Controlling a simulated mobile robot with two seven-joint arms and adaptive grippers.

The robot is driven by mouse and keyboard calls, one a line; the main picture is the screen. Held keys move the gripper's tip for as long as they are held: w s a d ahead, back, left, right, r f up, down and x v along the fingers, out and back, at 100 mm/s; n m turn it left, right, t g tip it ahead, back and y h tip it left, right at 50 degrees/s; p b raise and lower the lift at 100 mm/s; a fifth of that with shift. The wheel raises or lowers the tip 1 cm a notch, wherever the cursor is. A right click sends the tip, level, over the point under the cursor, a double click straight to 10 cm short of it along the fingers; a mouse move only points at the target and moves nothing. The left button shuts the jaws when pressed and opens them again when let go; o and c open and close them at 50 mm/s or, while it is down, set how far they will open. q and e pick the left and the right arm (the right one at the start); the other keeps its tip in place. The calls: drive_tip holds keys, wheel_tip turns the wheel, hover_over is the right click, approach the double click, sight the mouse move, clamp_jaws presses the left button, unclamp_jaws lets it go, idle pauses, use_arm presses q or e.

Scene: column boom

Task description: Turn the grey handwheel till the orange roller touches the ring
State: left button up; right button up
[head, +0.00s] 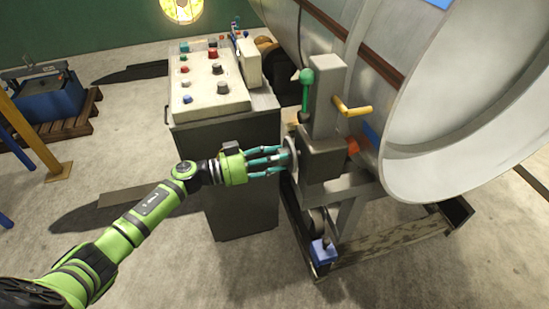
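The grey handwheel (292,152) shows nearly edge-on at the left side of a grey housing (322,160). My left gripper (284,162) reaches it from the left, its teal fingers pointing right, with the tips at the wheel's near face. They overlap the wheel in the picture, and I cannot tell if they grip it. The orange roller (353,145) is partly hidden behind the housing's right side. The big pale grey ring (415,150) lies just right of it. Whether they touch is not clear. My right gripper is out of view.
A control cabinet (225,140) with buttons stands left of the housing, close behind my gripper. A green-knobbed lever (306,90) and a yellow handle (352,107) project from the housing. A blue box (323,251) sits below.

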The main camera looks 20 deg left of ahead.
use_arm(q)
drive_tip(key=shift+f+m, duration=0.35)
drive_tip(key=shift+m, duration=0.25)
idle(0.6)
drive_tip(key=m+b, duration=0.1)
drive_tip(key=m, duration=0.2)
drive_tip(key=shift+m+b, duration=0.35)
drive_tip(key=shift+m, duration=0.05)
drive_tip(key=m+b, duration=0.2)
drive_tip(key=m, duration=0.3)
drive_tip(key=shift+a+m, duration=0.1)
drive_tip(key=shift+m, duration=0.2)
drive_tip(key=m+b, duration=0.2)
drive_tip(key=m, duration=0.1)
drive_tip(key=m+b, duration=0.2)
drive_tip(key=m, duration=0.1)
drive_tip(key=r+m+b, duration=0.1)
drive_tip(key=m+b, duration=0.1)
drive_tip(key=m, duration=0.1)
drive_tip(key=shift+w+a, duration=0.1)
drive_tip(key=shift+w, duration=0.05)
drive_tip(key=shift+r, duration=0.1)
